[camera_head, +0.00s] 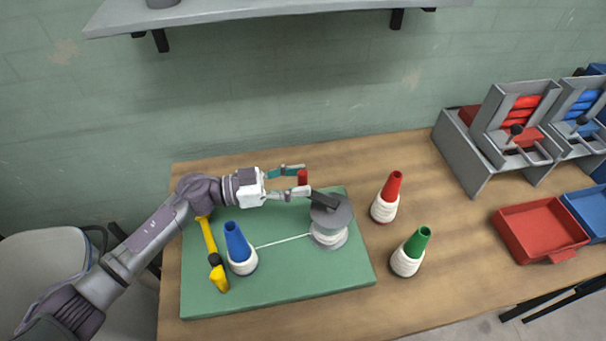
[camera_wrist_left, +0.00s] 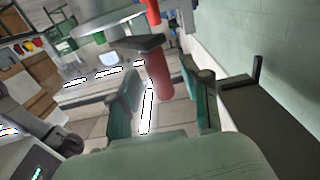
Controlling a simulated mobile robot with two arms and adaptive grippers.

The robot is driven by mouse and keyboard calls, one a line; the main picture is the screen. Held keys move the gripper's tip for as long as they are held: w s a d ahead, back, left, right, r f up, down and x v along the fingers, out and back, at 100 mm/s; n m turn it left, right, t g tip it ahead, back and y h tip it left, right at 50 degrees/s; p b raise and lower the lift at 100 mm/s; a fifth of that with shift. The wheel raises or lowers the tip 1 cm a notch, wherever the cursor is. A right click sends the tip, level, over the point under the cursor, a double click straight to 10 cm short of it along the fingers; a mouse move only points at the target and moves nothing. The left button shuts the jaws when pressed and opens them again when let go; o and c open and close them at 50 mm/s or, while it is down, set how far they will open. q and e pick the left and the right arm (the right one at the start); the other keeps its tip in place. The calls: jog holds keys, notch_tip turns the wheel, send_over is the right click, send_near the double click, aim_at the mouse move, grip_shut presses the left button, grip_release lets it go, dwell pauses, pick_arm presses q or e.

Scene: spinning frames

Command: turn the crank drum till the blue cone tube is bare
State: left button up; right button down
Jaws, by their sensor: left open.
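The crank drum (camera_head: 329,222) stands at the right of the green mat. It has a grey top, white thread wound below and a dark arm with a red handle (camera_head: 302,178). The blue cone tube (camera_head: 237,243) stands upright at the left of the mat with white thread around its lower part. A white thread (camera_head: 283,241) runs from it to the drum. My left gripper (camera_head: 304,180) is open, its fingers on either side of the red handle; the handle also shows between the fingers in the left wrist view (camera_wrist_left: 160,78). My right gripper is not in view.
A yellow-and-black tool (camera_head: 211,252) lies on the mat's left. Red (camera_head: 391,186) and green (camera_head: 418,241) cone tubes with white thread stand right of the mat. Grey racks (camera_head: 498,130) and a red tray (camera_head: 541,229) are further right. A shelf (camera_head: 270,12) hangs above.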

pick_arm(q)
jog(key=shift+w+d, duration=0.15)
jog(key=shift+d, duration=0.55)
grip_shut()
